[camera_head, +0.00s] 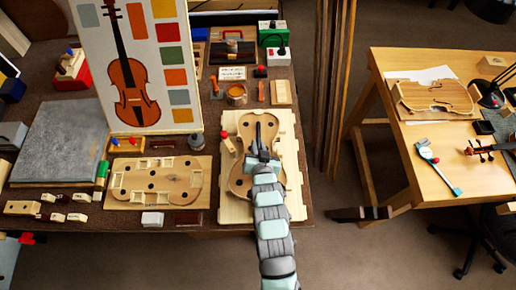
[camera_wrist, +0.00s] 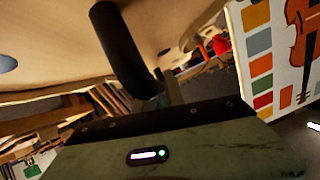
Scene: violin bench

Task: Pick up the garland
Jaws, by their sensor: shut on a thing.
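A violin-shaped wooden piece with round holes, which I take to be the garland on its form (camera_head: 241,181), is in the middle of the head view, over a pale wooden board (camera_head: 292,205). My gripper (camera_head: 265,130) reaches over its middle from the front and covers part of it. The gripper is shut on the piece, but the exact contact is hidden. In the wrist view, a broad pale wooden surface with dark holes (camera_wrist: 45,35) fills the upper left, beside a dark finger (camera_wrist: 120,50). I cannot tell whether the piece is clear of the board.
A second violin-outline wooden form (camera_head: 197,190) lies left of the pale board. A violin poster (camera_head: 170,60) stands behind it. A grey slab (camera_head: 60,140) lies at left. A jar (camera_head: 236,94) and small tools sit behind. Wooden posts (camera_head: 333,90) stand right, before another bench (camera_head: 385,65).

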